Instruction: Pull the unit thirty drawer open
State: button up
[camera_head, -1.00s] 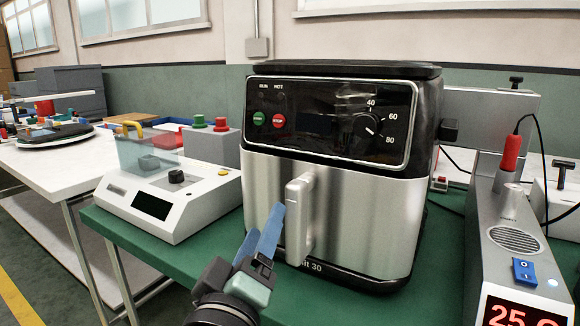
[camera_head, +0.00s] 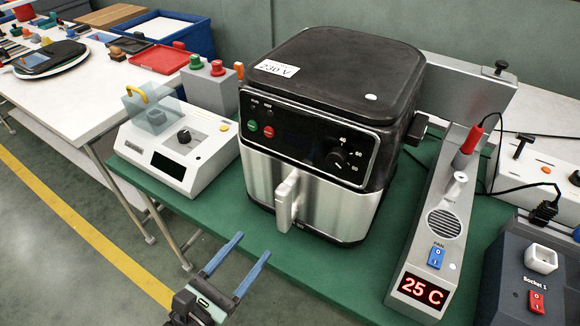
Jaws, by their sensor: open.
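The fryer, unit thirty, is a black-topped box (camera_head: 345,75) with a dark control panel and a silver drawer front (camera_head: 330,208). It stands on the green bench, and its drawer is flush with the body. The upright silver drawer handle (camera_head: 287,200) sticks out from the middle of the front. My gripper (camera_head: 243,254) is open and empty, with two blue fingers apart. It is in front of the fryer, below and left of the handle in the picture, and does not touch it. The unit label under the handle is mostly hidden.
A white device with a clear cover (camera_head: 185,155) stands left of the fryer. A grey heater unit reading 25 C (camera_head: 440,235) stands close on the right, with a dark socket box (camera_head: 530,275) beyond. The green bench (camera_head: 330,270) is bare before the fryer.

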aim_at(280, 211)
jog(key=w+d, duration=0.2)
jog(key=w, duration=0.1)
jog(key=w+d+n, duration=0.1)
jog(key=w+d, duration=0.1)
jog(key=w, duration=0.1)
jog(key=w+d+r+n+p, duration=0.1)
jog(key=w+d, duration=0.1)
jog(key=w, duration=0.2)
jog(key=shift+w+d+t, duration=0.1)
jog(key=shift+d+t, duration=0.15)
jog(key=shift+t, duration=0.05)
grip_shut()
dwell(1.3)
